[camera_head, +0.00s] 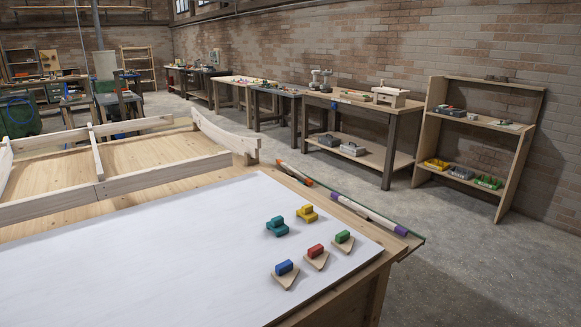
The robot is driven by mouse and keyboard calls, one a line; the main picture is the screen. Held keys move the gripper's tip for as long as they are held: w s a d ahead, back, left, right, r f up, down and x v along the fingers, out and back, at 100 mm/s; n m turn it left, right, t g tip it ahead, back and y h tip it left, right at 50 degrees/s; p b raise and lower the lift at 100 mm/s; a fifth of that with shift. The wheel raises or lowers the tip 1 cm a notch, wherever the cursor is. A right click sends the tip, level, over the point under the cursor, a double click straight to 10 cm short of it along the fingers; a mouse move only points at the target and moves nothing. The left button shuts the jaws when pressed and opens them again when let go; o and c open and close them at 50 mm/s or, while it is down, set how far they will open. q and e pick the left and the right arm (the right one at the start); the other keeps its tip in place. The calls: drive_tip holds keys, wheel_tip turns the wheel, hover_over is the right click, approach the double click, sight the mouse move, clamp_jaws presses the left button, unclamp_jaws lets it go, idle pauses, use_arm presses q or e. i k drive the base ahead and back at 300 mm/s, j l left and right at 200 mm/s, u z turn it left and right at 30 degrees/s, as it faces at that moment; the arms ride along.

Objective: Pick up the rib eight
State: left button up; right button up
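No piece is visibly marked as rib eight, so I cannot tell which one it is. A pale curved wooden piece (222,138) stands at the far right end of a light wooden frame on the workbench. A thin wooden crosspiece (96,153) spans the frame further left. Long pale rails (150,178) run along the frame's near side. Neither of my grippers shows in the head view.
A white sheet (150,250) covers the near bench top. On it are teal (277,226) and yellow (307,214) pieces and blue, red and green blocks on wooden wedges. The concrete floor (480,260) at right is clear.

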sight(237, 144)
drive_tip(key=i+l+z, duration=0.8)
drive_tip(key=l, duration=0.15)
drive_tip(key=i+l+z, duration=0.25)
drive_tip(key=i+z, duration=0.15)
drive_tip(key=i+l+z, duration=0.1)
drive_tip(key=i+z, duration=0.3)
drive_tip(key=i, duration=0.95)
drive_tip(key=i+l+u, duration=0.1)
drive_tip(key=i, duration=0.7)
drive_tip(key=i+u, duration=0.2)
drive_tip(key=u, duration=0.25)
drive_tip(key=i+u, duration=0.25)
drive_tip(key=u, duration=0.15)
drive_tip(key=i+u, duration=0.2)
drive_tip(key=u, duration=0.25)
drive_tip(key=i+l+u, duration=0.2)
drive_tip(key=u, duration=0.25)
drive_tip(key=i+u, duration=0.3)
drive_tip(key=u, duration=0.15)
drive_tip(key=i+l+u, duration=0.15)
drive_tip(key=u, duration=0.3)
drive_tip(key=i+l+u, duration=0.25)
drive_tip(key=u, duration=0.2)
drive_tip(key=i, duration=0.1)
